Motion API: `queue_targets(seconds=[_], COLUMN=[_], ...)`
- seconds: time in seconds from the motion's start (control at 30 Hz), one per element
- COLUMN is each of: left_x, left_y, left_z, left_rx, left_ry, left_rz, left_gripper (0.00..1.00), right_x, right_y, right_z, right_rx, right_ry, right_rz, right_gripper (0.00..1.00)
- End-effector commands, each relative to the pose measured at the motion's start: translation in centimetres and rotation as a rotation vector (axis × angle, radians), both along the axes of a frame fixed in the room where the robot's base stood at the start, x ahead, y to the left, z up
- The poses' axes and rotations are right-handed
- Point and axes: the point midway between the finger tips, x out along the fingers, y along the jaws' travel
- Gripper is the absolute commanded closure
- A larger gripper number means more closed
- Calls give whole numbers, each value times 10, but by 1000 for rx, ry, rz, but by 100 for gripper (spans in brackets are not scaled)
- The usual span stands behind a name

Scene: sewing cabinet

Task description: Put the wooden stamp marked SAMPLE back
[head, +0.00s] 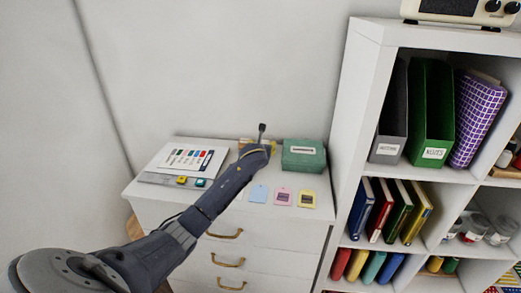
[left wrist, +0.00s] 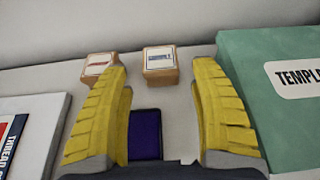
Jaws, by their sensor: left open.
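My left gripper (head: 257,142) reaches over the back of the white cabinet top, beside the green box. Its yellow fingers are open in the left wrist view (left wrist: 160,120), with nothing gripped. Beyond the fingertips stand two wooden block stamps. The left stamp (left wrist: 99,66) has a reddish mark on its label and is partly covered by the left finger. The right stamp (left wrist: 160,66) has a bluish mark and lies ahead of the gap. I cannot read which is SAMPLE. A dark blue pad (left wrist: 145,134) lies between the fingers. My right gripper is out of view.
The green box (head: 304,155) marked TEMPL... stands close right of the gripper. A thread chart (head: 185,158) lies left, with small yellow and teal items at its front. A tall shelf (head: 355,110) stands at right.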

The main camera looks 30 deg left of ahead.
Motion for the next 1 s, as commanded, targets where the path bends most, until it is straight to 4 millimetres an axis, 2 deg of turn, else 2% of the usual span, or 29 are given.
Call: queue_targets(seconds=[0.2, 0.5, 1.0], left_x=[-28, -51, -56], left_y=[-12, -23, -26], left_z=[13, 23, 26], left_rx=[2, 0, 0], left_ry=[-1, -1, 0], left_rz=[0, 0, 0], left_gripper=[37, 37, 37], right_x=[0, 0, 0], right_y=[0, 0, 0], right_z=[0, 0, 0], right_rx=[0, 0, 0], right_ry=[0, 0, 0], right_rz=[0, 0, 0], right_gripper=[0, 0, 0])
